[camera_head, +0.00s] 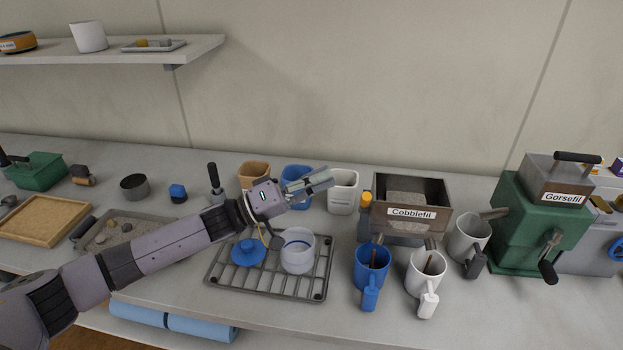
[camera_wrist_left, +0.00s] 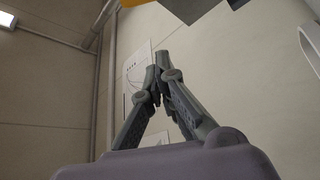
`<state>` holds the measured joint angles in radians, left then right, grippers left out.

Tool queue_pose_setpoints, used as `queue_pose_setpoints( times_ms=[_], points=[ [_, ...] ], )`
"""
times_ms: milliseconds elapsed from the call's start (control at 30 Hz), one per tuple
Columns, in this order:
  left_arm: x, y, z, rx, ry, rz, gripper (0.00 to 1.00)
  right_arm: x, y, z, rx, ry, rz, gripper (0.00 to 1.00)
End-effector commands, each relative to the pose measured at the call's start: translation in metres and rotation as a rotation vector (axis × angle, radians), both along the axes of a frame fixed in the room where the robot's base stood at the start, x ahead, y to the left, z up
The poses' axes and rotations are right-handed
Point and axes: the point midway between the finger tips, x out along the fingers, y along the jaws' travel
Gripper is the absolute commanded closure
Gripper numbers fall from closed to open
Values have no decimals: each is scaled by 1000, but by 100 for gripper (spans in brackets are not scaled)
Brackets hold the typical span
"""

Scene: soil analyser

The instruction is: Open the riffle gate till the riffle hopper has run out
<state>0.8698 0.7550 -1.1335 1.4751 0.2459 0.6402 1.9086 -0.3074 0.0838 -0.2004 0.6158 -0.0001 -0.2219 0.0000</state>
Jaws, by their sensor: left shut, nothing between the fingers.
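The riffle hopper (camera_head: 437,212) is an open-topped brown-grey metal box labelled Cobblefil. Grey granular material lies in it. A yellow-orange knob (camera_head: 366,199) stands at its left side; I cannot tell for certain whether it is the gate's handle. Spouts at the front point down to a blue mug (camera_head: 371,268) and a white mug (camera_head: 427,272), each with brown material showing inside. My left gripper (camera_head: 328,180) is shut and empty, raised left of the hopper and apart from it. In the left wrist view its fingertips (camera_wrist_left: 162,68) meet. My right gripper is out of view.
A wire rack (camera_head: 239,278) with a blue lid and a white jar lies below my left arm. White (camera_head: 343,193) and blue (camera_head: 293,174) tubs stand behind the gripper. A green crusher (camera_head: 524,226) labelled Gorsefil and a grey-handled mug (camera_head: 466,240) stand to the right.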

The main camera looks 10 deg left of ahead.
Motion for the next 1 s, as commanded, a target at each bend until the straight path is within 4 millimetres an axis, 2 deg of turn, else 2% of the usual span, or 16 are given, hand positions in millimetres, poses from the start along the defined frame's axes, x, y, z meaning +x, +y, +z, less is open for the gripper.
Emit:
queue_pose_setpoints(
  times_ms=[33,267,400,600,1000],
  points=[
    [4,-12,8,-3,-1,-3,100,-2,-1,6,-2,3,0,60],
    [25,-54,21,0,-2,-2,100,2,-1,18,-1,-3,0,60],
    [7,-57,7,1,5,-1,100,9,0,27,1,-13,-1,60],
    [-6,-59,-3,2,0,0,100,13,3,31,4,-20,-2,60],
    [-7,-60,-5,3,-3,1,100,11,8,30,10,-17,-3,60]
  ],
)
